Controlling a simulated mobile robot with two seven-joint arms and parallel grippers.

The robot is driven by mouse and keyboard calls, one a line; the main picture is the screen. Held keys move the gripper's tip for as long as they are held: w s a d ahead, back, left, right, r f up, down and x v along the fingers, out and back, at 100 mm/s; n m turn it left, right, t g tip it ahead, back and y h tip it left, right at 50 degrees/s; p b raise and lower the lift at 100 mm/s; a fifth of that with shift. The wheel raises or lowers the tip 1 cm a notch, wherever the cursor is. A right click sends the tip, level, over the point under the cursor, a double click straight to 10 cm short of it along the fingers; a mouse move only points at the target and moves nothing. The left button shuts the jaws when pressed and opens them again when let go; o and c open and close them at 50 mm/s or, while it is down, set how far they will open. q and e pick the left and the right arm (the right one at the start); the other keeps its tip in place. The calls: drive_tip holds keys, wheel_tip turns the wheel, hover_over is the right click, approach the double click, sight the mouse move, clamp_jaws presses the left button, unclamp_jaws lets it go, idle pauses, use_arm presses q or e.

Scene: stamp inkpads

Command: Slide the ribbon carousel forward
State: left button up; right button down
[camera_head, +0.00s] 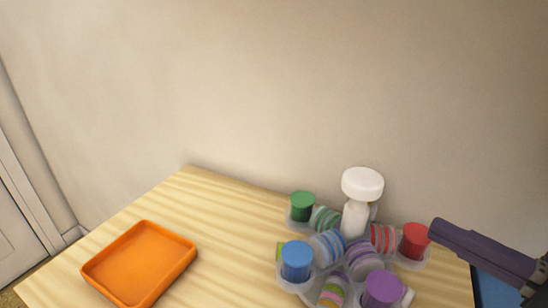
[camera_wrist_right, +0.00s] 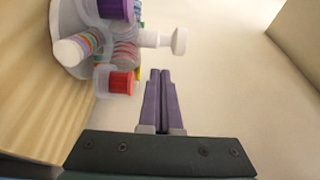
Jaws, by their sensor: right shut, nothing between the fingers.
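The ribbon carousel stands at the right side of the wooden table, with a white knobbed post (camera_head: 362,186) at its centre. Its clear cups hold a green spool (camera_head: 302,200), a blue spool (camera_head: 296,262), a purple spool (camera_head: 382,289) and a red spool (camera_head: 414,240), with striped ribbon rolls between them. My right gripper (camera_head: 437,228) is shut and empty, its fingertips close beside the red spool at the carousel's right. In the right wrist view the shut fingers (camera_wrist_right: 160,75) lie beside the red spool (camera_wrist_right: 121,82); contact cannot be told. My left gripper is out of view.
An orange tray (camera_head: 142,262) sits on the left of the wooden table (camera_head: 215,215). The tabletop between tray and carousel is clear. A plain wall (camera_head: 260,90) rises behind the table. A dark blue surface (camera_head: 497,290) shows at the lower right.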

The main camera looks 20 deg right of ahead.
sight(376, 225)
drive_tip(key=x, duration=0.9)
drive_tip(key=shift+b, duration=0.3)
drive_tip(key=s+a+p, duration=0.1)
drive_tip(key=a, duration=0.1)
drive_tip(key=s+a+p, duration=0.1)
drive_tip(key=s, duration=0.1)
drive_tip(key=s+a+p, duration=0.2)
drive_tip(key=shift+a+r, duration=0.25)
drive_tip(key=shift+a, duration=0.1)
drive_tip(key=s+a, duration=0.2)
drive_tip(key=shift+a+f, duration=0.3)
